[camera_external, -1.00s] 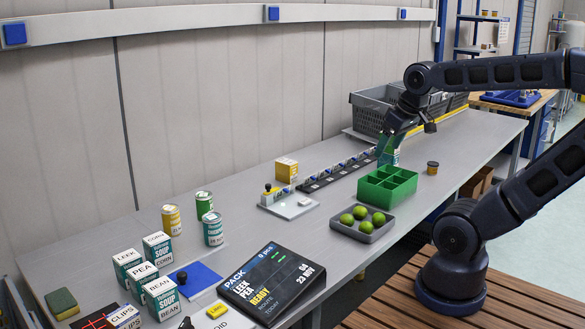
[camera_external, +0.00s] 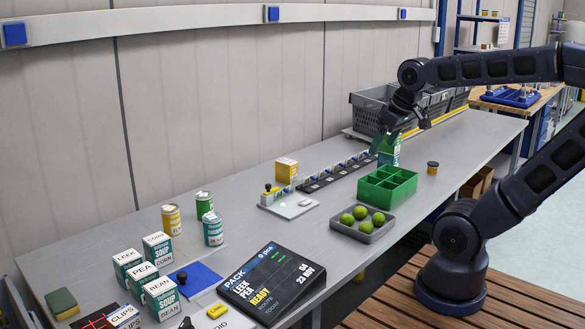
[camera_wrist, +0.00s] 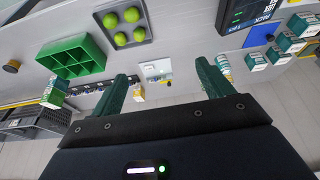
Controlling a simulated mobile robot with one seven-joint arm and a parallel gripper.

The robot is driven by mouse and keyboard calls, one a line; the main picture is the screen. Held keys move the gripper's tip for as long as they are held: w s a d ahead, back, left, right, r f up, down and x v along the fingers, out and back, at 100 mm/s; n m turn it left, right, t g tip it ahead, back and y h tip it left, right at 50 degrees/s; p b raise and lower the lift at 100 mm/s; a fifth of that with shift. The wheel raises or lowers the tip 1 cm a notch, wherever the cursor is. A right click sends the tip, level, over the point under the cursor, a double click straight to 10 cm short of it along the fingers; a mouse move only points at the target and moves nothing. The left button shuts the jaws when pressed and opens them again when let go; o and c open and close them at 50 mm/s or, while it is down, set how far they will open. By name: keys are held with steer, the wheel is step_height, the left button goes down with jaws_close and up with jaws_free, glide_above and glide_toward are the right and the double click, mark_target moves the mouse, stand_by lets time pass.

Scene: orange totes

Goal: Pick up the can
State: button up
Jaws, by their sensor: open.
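Three cans stand upright together on the left part of the bench in the external view: a yellow can (camera_external: 171,220), a green can (camera_external: 204,206) and a teal-labelled can (camera_external: 213,229). My gripper (camera_external: 384,144) is far to their right, above the bench near a green-and-white carton (camera_external: 391,155). In the wrist view my gripper (camera_wrist: 165,80) has its two green fingers spread wide with nothing between them. A can (camera_wrist: 223,65) shows there beside the right finger, partly hidden by it.
A green divided bin (camera_external: 388,183) and a grey tray (camera_external: 364,228) of limes stand right of centre. A small dark jar (camera_external: 432,167) is beside the bin. Soup boxes (camera_external: 157,246) and a tilted display (camera_external: 272,284) are at front left. Grey crates (camera_external: 368,110) stand behind.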

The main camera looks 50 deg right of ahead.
steer(key=w+a+r+n+g, duration=0.15)
steer(key=w+a, duration=0.25)
steer(key=w, duration=0.9)
steer(key=n+g, duration=0.3)
steer(key=n, duration=0.3)
glide_above(208, 218)
steer(key=f, duration=2.1)
steer(key=shift+d+f, duration=0.25)
steer(key=shift+f, duration=0.15)
steer(key=shift+a+f, duration=0.2)
steer(key=shift+f, duration=0.25)
step_height(208, 218, down, 5)
steer(key=shift+r, duration=0.1)
steer(key=shift+d+f, duration=0.2)
steer(key=shift+f, duration=0.75)
steer(key=shift+d+f, duration=0.2)
steer(key=shift+f, duration=0.7)
steer(key=shift+d+f, duration=0.2)
steer(key=shift+f, duration=0.75)
steer(key=c, duration=1.3)
